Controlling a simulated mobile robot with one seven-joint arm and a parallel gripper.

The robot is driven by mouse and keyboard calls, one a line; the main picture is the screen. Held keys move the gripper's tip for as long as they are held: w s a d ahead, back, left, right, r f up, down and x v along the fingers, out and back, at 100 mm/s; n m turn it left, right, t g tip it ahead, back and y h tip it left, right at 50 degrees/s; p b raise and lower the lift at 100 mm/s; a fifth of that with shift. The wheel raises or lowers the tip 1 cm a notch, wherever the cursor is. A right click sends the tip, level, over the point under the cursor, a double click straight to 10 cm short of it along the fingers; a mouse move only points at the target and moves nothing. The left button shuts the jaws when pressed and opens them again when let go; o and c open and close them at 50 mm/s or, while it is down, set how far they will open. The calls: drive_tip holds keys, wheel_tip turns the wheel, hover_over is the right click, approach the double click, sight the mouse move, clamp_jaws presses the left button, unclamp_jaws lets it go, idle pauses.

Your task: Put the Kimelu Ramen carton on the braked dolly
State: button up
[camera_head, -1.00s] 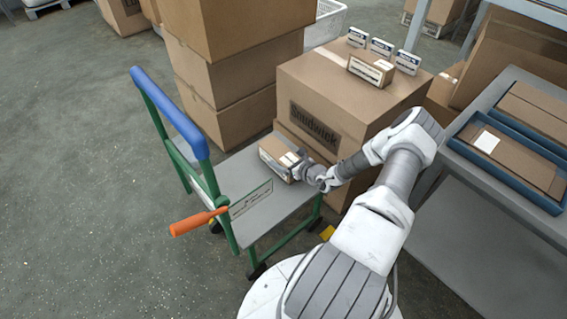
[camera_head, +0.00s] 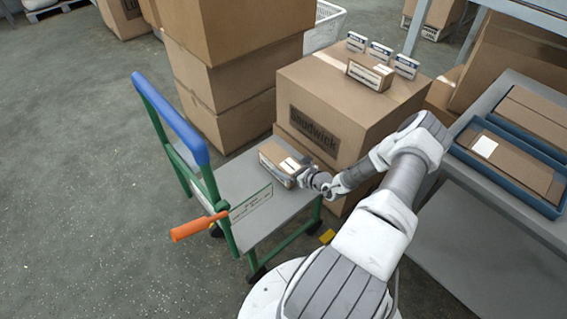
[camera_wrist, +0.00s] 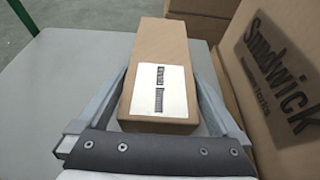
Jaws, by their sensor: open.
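The Kimelu Ramen carton (camera_head: 274,159) is a small brown box with a white label, whose print is hard to read. It rests on the grey deck of the green-framed dolly (camera_head: 238,180), near the deck's right side. In the wrist view the carton (camera_wrist: 160,55) lies between my fingers, its long side pointing away from me. My gripper (camera_wrist: 158,95) is open, with one finger on each side of the carton. In the head view my gripper (camera_head: 300,174) is at the carton's near right end. The dolly has a blue handle and an orange lever.
A large Smudwick box (camera_head: 345,110) stands close to the right of the deck, with several small cartons on top. Stacked boxes (camera_head: 235,75) stand behind the dolly. A grey table (camera_head: 490,200) with blue trays is at the right. The floor (camera_head: 80,180) at the left is clear.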

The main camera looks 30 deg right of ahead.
drive_tip(key=p+v, duration=0.2)
drive_tip(key=v, duration=0.7)
drive_tip(key=shift+s, duration=0.2)
